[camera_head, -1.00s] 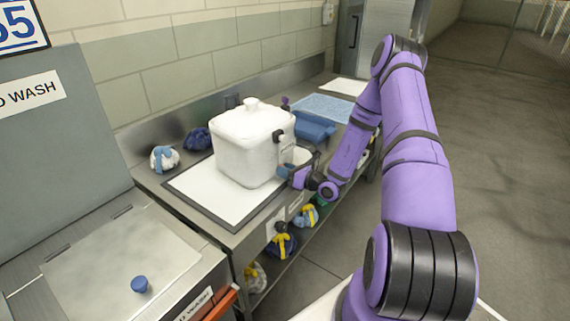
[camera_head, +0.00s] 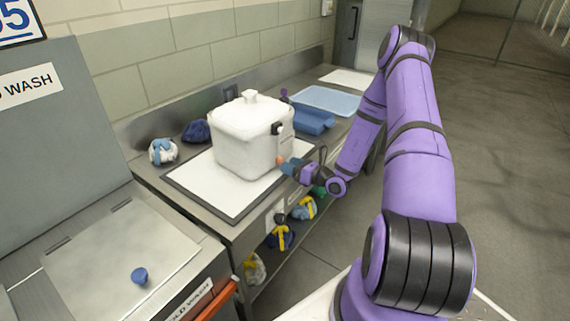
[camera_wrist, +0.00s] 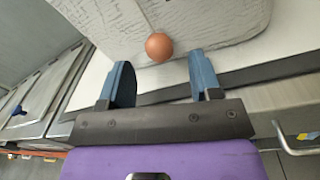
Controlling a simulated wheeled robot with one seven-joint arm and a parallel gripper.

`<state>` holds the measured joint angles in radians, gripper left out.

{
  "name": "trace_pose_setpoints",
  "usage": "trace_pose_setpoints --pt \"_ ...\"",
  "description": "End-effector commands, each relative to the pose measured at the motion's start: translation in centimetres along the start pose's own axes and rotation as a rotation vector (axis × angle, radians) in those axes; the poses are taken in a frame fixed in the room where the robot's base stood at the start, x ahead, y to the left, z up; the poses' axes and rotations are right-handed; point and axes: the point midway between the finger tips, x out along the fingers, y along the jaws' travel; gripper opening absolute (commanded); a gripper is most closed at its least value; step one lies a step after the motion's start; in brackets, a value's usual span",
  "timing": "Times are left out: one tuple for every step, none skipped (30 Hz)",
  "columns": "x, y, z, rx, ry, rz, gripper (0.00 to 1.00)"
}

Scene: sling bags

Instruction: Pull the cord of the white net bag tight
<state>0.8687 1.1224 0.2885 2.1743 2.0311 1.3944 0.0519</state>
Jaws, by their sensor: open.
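A large white box-shaped thing (camera_head: 238,140) with a knob on top stands on a white board with a dark edge; I take it for the white net bag. In the wrist view its pale, textured side (camera_wrist: 215,25) fills the top. An orange-brown ball (camera_wrist: 159,47) sits against that side; it also shows in the head view (camera_head: 281,160). My gripper (camera_wrist: 160,72) is open, its two blue fingers apart and pointing at the white side. The ball lies just beyond the fingertips, between their lines, apart from both. No cord is clearly visible.
A white-and-blue bundle (camera_head: 162,151) and a dark blue bundle (camera_head: 196,131) lie at the back of the counter. Blue trays (camera_head: 330,101) lie farther right. Several colored bundles (camera_head: 280,238) sit on the shelf below. A wash unit (camera_head: 120,262) stands at left.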

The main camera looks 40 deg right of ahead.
Motion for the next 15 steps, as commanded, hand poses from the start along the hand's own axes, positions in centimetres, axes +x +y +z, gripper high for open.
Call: trace_pose_setpoints --pt "-1.1 -0.1 0.0 0.001 0.001 -0.003 0.58" --pt "-1.7 -0.1 0.0 0.001 0.001 -0.003 0.58" --pt "-2.5 -0.1 0.0 0.002 0.001 -0.003 0.58" --pt "-3.0 -0.1 0.0 0.002 0.001 -0.003 0.58" --pt "-3.6 -0.1 0.0 0.002 0.001 -0.003 0.58" --pt "-4.3 -0.1 0.0 0.002 0.000 -0.003 0.58" --pt "-4.8 -0.1 0.0 0.002 0.000 -0.002 0.58" --pt "-5.2 0.0 0.0 0.002 0.001 -0.002 0.58" --pt "-5.8 -0.1 0.0 0.001 0.001 -0.003 0.58" --pt "-6.2 -0.1 0.0 0.001 0.001 -0.003 0.58" --pt "-6.6 -0.1 0.0 0.001 0.001 -0.002 0.58" --pt "-6.9 0.0 0.0 0.001 0.000 -0.001 0.58" --pt "-7.2 0.0 0.0 0.001 0.000 -0.001 0.58" --pt "-7.4 0.0 0.0 0.001 0.000 -0.001 0.58" --pt "-7.6 0.0 0.0 0.001 0.000 -0.001 0.58"
